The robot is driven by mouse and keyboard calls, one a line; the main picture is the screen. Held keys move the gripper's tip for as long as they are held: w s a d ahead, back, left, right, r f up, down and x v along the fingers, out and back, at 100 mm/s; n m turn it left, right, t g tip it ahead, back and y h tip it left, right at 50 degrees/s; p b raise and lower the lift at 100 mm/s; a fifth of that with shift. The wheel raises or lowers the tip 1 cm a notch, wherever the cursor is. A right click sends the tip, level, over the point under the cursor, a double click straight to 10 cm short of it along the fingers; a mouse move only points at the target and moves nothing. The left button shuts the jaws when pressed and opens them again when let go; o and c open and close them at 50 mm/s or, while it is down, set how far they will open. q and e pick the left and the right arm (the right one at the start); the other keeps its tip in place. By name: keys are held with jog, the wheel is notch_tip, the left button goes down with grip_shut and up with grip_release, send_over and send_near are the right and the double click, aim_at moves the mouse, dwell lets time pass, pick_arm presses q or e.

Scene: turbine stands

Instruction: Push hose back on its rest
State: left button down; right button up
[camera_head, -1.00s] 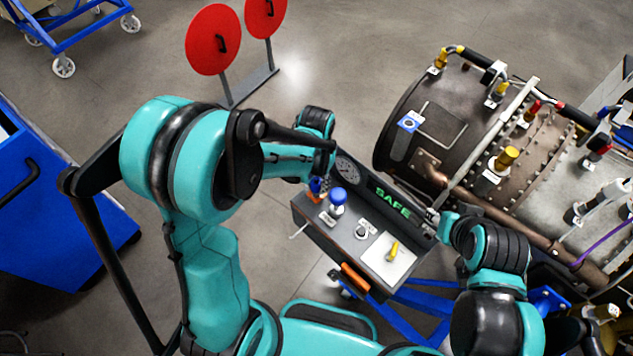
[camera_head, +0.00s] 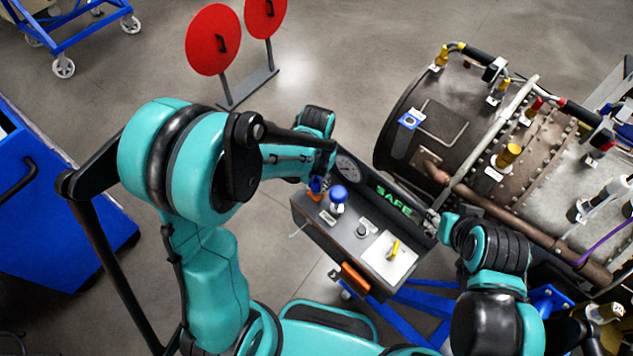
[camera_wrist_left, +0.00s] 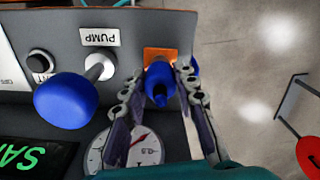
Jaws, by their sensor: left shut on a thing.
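A blue hose end (camera_wrist_left: 158,82) sits at an orange rest (camera_wrist_left: 160,55) on the panel's edge in the left wrist view. In the head view the small blue hose end (camera_head: 316,185) shows above the orange rest (camera_head: 313,197) at the panel's left corner. My left gripper (camera_wrist_left: 160,78) has its fingers on either side of the blue hose end and is shut on it. How far the hose end is seated cannot be told. My right gripper (camera_head: 432,219) is by the panel's right end, mostly hidden by its own wrist; its jaws cannot be made out.
The grey control panel (camera_head: 333,236) carries a blue pump knob (camera_head: 338,194), a yellow switch (camera_head: 393,249), a gauge (camera_head: 347,170) and a green SAFE display (camera_head: 394,201). The turbine (camera_head: 470,125) stands behind it at right. Red discs (camera_head: 213,40) stand on the floor, with clear floor between.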

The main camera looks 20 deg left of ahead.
pick_arm(q)
jog(key=shift+s+f, duration=0.25)
jog(key=shift+f, duration=0.2)
pick_arm(e)
jog(key=shift+f, duration=0.35)
pick_arm(q)
jog(key=c, duration=1.1)
grip_release()
jog(key=shift+w, duration=0.15)
jog(key=shift+o, duration=0.7)
jog(key=shift+r, duration=0.1)
pick_arm(e)
jog(key=shift+w, duration=0.1)
pick_arm(q)
jog(key=shift+w, duration=0.1)
